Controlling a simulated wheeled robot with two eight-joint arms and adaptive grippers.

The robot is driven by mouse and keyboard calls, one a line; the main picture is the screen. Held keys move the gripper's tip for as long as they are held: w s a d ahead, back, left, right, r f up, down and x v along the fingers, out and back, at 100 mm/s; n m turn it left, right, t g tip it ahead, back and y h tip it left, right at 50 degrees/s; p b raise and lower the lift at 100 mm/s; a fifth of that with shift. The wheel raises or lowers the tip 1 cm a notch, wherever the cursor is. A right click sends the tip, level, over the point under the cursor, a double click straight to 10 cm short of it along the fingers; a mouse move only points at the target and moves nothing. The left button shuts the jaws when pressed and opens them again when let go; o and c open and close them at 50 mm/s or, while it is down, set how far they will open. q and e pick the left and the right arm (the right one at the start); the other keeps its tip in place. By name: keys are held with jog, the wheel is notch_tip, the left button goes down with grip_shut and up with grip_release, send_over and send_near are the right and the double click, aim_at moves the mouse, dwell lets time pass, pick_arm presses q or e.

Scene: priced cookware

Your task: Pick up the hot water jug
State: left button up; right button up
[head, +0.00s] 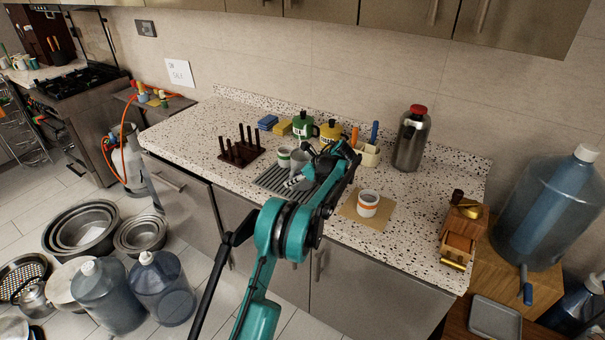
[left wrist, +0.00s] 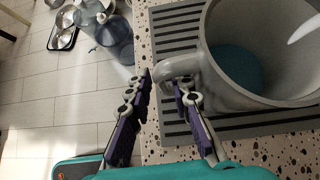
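The hot water jug appears to be the tall steel flask with a red top (head: 411,138), upright at the back right of the speckled counter. My left gripper (head: 303,176) is over the grey drying mat (head: 272,181), left of the flask and apart from it. A grey mug (head: 298,158) is beside the gripper, partly hidden by it. In the left wrist view the fingers (left wrist: 163,84) are open, one on each side of the handle of the grey mug (left wrist: 225,85). I cannot tell whether they touch it. The flask does not show there. My right gripper is not in view.
A white cup with orange bands (head: 368,204) stands on a tan mat in front of the flask. A utensil holder (head: 367,155), a yellow canister (head: 330,131) and a green one (head: 302,125) stand left of the flask. A wooden grinder (head: 460,232) is at the right end.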

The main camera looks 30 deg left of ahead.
pick_arm(q)
jog(key=b+x, duration=0.1)
jog(key=x, duration=0.3)
jog(key=shift+w+a+f, duration=0.1)
jog(key=shift+a+f, duration=0.15)
jog(key=shift+r, duration=0.15)
grip_shut()
